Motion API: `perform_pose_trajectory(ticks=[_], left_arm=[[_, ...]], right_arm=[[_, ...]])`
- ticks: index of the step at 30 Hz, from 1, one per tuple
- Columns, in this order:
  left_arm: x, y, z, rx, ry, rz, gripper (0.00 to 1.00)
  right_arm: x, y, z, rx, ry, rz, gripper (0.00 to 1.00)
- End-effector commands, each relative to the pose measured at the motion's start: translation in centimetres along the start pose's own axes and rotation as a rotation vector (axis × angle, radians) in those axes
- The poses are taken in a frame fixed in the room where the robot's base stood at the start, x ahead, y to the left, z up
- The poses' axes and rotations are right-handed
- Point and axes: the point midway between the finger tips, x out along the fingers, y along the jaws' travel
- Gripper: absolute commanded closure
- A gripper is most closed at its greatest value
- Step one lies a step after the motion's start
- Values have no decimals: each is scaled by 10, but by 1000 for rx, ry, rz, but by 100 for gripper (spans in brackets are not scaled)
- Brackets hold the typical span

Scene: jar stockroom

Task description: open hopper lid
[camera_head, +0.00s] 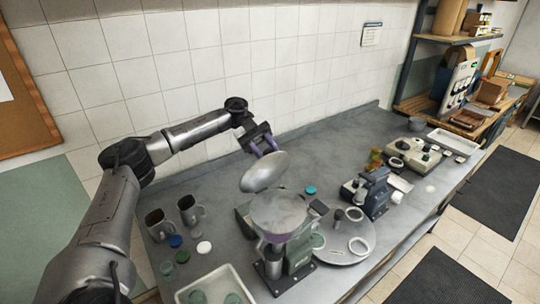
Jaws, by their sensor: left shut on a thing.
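The hopper lid (264,172) is a shiny silver oval disc, tilted. It sits above and slightly left of the hopper (279,212), a wide round grey bowl on top of a bench machine. The lid looks raised clear of the hopper's rim; whether a hinge joins them cannot be told. My left gripper (263,146), with purple fingers, comes in from the upper left and is shut on the lid's upper edge. My right gripper is not in view.
Two mugs (188,209) and several coloured caps (204,247) stand left of the machine. A pale tray (216,286) with jars is at the front. A round turntable (341,249) and a blue-grey device (376,192) are to the right. The bench behind is mostly clear.

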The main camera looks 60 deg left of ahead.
Motion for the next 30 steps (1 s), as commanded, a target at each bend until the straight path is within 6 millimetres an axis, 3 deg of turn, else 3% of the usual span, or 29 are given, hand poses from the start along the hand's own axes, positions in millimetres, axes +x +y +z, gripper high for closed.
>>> perform_pose_trajectory(ticks=[13,30], left_arm=[[-42,10,24,-1,340,-138,100],[-59,16,38,-1,507,-204,100]], right_arm=[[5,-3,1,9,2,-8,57],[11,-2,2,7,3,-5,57]])
